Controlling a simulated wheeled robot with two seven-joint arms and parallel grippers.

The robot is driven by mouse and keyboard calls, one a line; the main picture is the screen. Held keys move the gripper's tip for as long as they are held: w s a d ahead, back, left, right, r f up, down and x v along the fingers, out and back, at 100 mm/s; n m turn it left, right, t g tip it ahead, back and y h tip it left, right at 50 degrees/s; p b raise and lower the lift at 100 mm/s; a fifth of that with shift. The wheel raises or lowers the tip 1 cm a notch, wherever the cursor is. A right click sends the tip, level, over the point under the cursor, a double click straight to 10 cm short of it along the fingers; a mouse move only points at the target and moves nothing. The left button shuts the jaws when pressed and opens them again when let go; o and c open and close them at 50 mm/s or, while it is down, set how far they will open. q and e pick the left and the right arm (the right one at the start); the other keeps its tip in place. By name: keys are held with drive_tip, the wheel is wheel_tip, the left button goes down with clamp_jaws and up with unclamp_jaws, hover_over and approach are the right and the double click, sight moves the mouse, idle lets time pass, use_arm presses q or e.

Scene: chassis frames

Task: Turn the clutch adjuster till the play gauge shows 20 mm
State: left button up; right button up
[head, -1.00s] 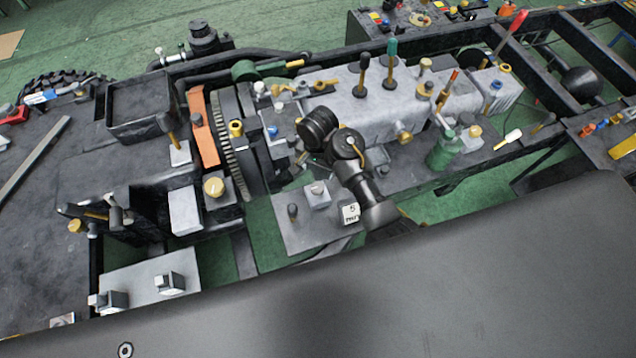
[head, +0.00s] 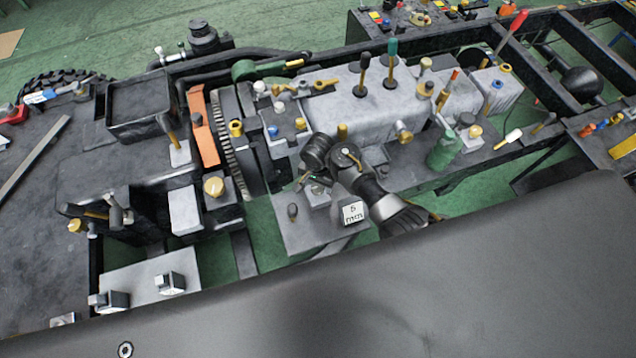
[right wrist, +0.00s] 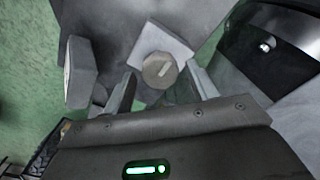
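The clutch adjuster appears as a small round grey knob with a pale mark on a light square block (head: 317,198). In the right wrist view the knob (right wrist: 159,70) lies just ahead of and between my fingers. My right gripper (head: 311,182) is at the block in the head view. In the right wrist view my right gripper (right wrist: 160,90) has its fingers apart, with a gap to the knob on both sides. The play gauge (head: 353,213) is a white plate reading 5 mm, right of the adjuster. My left gripper is out of view.
The grey gearbox (head: 375,105) with upright levers lies behind. A toothed flywheel (head: 230,150) and an orange plate (head: 203,130) stand to the left.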

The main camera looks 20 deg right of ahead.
drive_tip(key=c, duration=0.8)
drive_tip(key=shift+c, duration=0.2)
drive_tip(key=shift+n, duration=0.3)
drive_tip(key=n, duration=0.4)
drive_tip(key=shift+n, duration=0.4)
drive_tip(key=n, duration=0.5)
drive_tip(key=shift+a, duration=0.1)
drive_tip(key=n, duration=0.6)
drive_tip(key=shift+n, duration=0.4)
drive_tip(key=n, duration=0.6)
drive_tip(key=shift+n, duration=0.4)
